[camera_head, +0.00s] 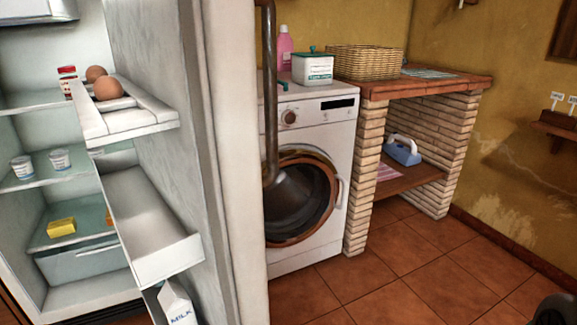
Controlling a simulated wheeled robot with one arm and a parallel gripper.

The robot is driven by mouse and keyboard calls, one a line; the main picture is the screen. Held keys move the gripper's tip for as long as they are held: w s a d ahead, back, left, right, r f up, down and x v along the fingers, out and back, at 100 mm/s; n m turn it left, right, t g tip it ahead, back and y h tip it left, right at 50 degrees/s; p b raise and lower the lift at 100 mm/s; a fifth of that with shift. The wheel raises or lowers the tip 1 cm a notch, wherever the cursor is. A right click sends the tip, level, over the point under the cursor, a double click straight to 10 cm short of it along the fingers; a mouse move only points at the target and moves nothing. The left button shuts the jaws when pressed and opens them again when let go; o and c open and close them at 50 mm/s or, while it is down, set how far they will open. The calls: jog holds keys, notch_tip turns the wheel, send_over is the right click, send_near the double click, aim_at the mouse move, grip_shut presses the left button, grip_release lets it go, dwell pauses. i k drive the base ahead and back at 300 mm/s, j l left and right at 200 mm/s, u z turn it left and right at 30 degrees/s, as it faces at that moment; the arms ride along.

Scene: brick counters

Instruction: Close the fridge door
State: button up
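The fridge door (232,150) stands wide open in the left half of the view. Its inner side faces left, with an upper shelf holding brown eggs (108,88), a bare middle shelf (150,225) and a milk carton (177,303) low down. A long dark metal handle (269,95) runs down the door's outer side. The open fridge interior (58,160) shows at the far left, with glass shelves, two small cups, a yellow block and a drawer. My gripper is not in view.
A white washing machine (310,125) stands behind the door, beside a brick counter (425,86) with a wicker basket (364,62). A dark object (557,309) shows at the bottom right corner.

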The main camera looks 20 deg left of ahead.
aim_at(185, 203)
jog(key=i+u, duration=0.2)
jog(key=u, duration=0.25)
jog(key=i+l+u, duration=0.15)
jog(key=u, duration=0.35)
jog(key=i+l+u, duration=0.1)
jog(key=l+u, duration=0.15)
jog(key=u, duration=0.2)
jog(key=i+l+u, duration=0.1)
jog(key=u, duration=0.35)
jog(key=l+u, duration=0.45)
jog(key=i+l+u, duration=0.15)
jog(key=l+u, duration=0.7)
jog(key=k+j, duration=0.25)
jog(key=k+j+u, duration=0.15)
jog(key=j, duration=0.25)
jog(key=k+j, duration=0.3)
jog(key=j+u, duration=0.05)
